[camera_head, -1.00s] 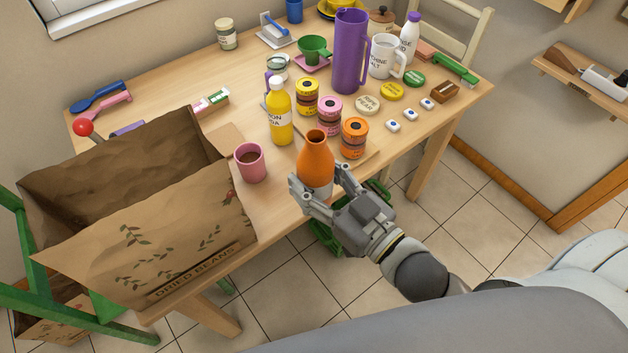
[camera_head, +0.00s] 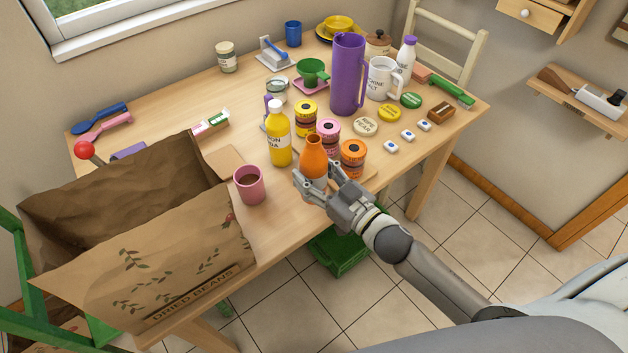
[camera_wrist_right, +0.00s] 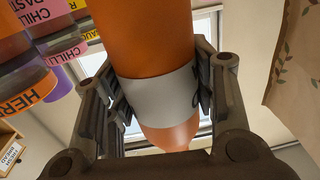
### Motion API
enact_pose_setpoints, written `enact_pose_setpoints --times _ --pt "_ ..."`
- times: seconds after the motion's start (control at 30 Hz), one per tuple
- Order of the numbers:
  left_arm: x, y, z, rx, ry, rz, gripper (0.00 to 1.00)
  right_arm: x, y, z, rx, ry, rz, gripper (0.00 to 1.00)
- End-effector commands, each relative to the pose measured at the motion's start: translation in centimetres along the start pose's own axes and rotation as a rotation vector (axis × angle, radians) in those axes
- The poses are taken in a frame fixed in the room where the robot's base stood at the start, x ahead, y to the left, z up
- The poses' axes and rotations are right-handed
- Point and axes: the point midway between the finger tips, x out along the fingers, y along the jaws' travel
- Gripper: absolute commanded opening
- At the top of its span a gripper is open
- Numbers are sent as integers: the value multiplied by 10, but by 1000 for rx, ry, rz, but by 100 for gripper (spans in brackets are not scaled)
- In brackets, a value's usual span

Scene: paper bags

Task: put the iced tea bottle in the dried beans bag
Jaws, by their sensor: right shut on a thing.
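The orange bottle (camera_head: 314,157) has an open neck and a white label band; its name is not readable, but I take it as the iced tea bottle. My right gripper (camera_head: 314,184) is shut around its label. In the right wrist view the bottle (camera_wrist_right: 140,35) fills the space between both fingers (camera_wrist_right: 158,105). Whether its base touches the table is hidden. The dried beans bag (camera_head: 175,262) is brown paper, open at the top and leaning at the front left, left of the bottle. Its inside bottom is hidden. My left gripper is not in view.
A yellow bottle (camera_head: 279,140) and an orange jar (camera_head: 352,160) stand close to the held bottle. The purple jug (camera_head: 347,80) is farther back. A red ball-topped stick (camera_head: 85,150) rises behind the bag.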

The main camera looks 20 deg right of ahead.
Motion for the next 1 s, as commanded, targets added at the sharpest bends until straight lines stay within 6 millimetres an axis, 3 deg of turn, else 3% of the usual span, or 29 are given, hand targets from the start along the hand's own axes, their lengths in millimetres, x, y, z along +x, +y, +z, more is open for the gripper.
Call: enact_pose_setpoints --times 0.17,0.3,0.43,0.87,0.9,1.0 --pt "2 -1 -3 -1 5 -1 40 7 6 12 -1 0 2 22" --pt "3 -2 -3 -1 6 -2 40 9 8 34 4 -2 2 22" --pt "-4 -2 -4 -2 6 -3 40 9 8 38 2 0 1 22" --pt "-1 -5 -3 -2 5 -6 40 9 8 45 0 0 0 22" --pt "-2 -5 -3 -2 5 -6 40 9 8 44 0 0 0 56" --pt "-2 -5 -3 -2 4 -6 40 9 8 44 0 -1 0 69"
